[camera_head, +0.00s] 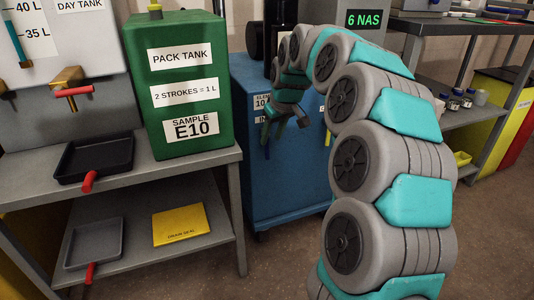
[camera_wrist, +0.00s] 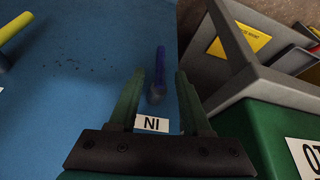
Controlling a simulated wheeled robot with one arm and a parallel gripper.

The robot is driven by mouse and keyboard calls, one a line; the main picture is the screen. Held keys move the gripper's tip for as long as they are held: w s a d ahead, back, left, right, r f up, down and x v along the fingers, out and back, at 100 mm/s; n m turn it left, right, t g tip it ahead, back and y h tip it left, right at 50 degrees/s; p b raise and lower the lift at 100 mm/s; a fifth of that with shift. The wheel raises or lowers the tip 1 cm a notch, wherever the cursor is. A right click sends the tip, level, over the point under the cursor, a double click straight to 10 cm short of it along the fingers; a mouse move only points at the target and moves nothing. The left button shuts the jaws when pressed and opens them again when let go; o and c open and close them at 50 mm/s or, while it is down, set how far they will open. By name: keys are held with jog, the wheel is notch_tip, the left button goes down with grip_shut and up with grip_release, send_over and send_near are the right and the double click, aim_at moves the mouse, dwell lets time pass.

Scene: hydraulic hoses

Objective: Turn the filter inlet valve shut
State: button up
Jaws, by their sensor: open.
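The inlet valve has a blue lever (camera_wrist: 160,60) on the blue cabinet front, beside an upside-down IN label (camera_wrist: 152,123) in the wrist view. In the head view the blue lever (camera_head: 266,142) hangs down beneath its label, partly hidden by my gripper (camera_head: 290,120). In the wrist view my gripper (camera_wrist: 160,78) is open, with one green finger on each side of the lever's base. The lever stands between the fingers with gaps on both sides. Whether the fingertips reach its depth I cannot tell.
The green pack tank (camera_head: 185,140) and grey bench (camera_head: 200,165) stand close on the left. A black tray (camera_head: 120,148) lies on the bench.

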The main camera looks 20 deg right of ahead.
aim_at(268, 147)
jog(key=x, duration=0.7)
jog(key=shift+w+f+b, duration=0.1)
jog(key=shift+f+b, duration=0.15)
jog(key=shift+b, duration=0.05)
jog(key=shift+c, duration=0.2)
grip_shut()
dwell(0.9)
